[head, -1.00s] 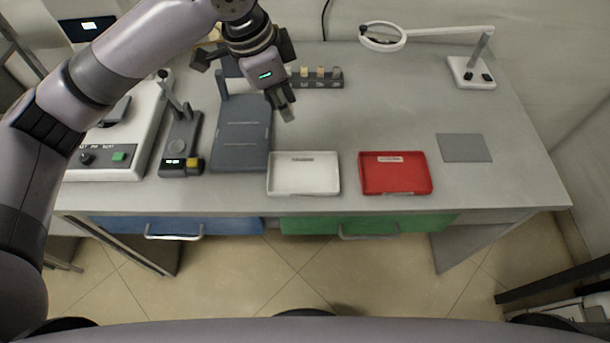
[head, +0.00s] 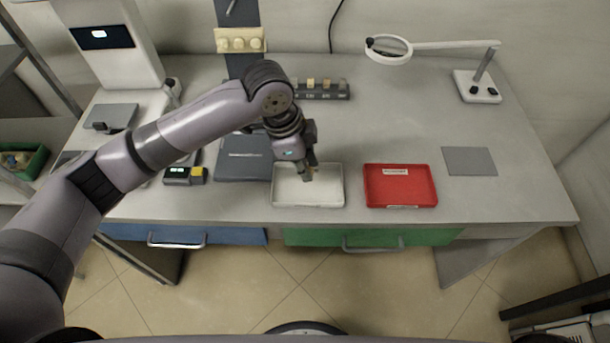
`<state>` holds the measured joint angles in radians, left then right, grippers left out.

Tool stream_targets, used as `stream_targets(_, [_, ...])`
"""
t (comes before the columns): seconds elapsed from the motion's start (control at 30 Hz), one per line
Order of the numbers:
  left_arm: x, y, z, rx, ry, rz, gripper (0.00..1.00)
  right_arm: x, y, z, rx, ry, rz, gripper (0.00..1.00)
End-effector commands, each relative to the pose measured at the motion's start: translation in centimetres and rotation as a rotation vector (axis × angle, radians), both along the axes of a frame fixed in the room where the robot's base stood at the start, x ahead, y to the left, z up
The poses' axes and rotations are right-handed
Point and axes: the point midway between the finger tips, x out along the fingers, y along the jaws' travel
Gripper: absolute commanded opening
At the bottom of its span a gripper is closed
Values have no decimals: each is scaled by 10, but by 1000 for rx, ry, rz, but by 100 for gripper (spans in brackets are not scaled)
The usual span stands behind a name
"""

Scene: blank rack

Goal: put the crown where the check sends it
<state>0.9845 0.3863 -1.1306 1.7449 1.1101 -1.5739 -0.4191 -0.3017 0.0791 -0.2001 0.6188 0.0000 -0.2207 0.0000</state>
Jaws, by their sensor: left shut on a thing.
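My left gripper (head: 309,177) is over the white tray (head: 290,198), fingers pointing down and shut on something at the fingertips. The crown held there is too small and too hidden to make out clearly. I cannot tell whether it touches the tray floor. The red tray (head: 400,188), with a pale label, stands to the right and looks empty. A small dark device (head: 178,176) with a lit display and a yellow button stands to the left. My right gripper is not in view.
A dark rack (head: 322,90) holds several small tan blocks behind my gripper. A magnifier lamp (head: 478,90) stands at the back right. A flat grey pad (head: 470,161) lies right of the red tray. A white machine (head: 112,45) stands at the back left. The table's middle right is clear.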

Motion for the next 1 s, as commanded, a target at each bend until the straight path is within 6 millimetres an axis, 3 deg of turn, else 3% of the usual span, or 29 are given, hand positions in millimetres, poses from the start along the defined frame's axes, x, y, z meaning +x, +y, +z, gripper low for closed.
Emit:
stream_targets(0.4, [-1, 0, -46, 1, 1, 1, 0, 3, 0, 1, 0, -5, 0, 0])
stream_targets(0.77, [0, 0, -49, 0, 0, 1, 0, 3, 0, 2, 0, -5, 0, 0])
stream_targets(0.8, [0, 0, -49, 0, -1, 0, 23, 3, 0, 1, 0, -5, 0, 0])
stream_targets(1.0, [0, 0, -49, 0, -1, 0, 37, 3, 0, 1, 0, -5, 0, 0])
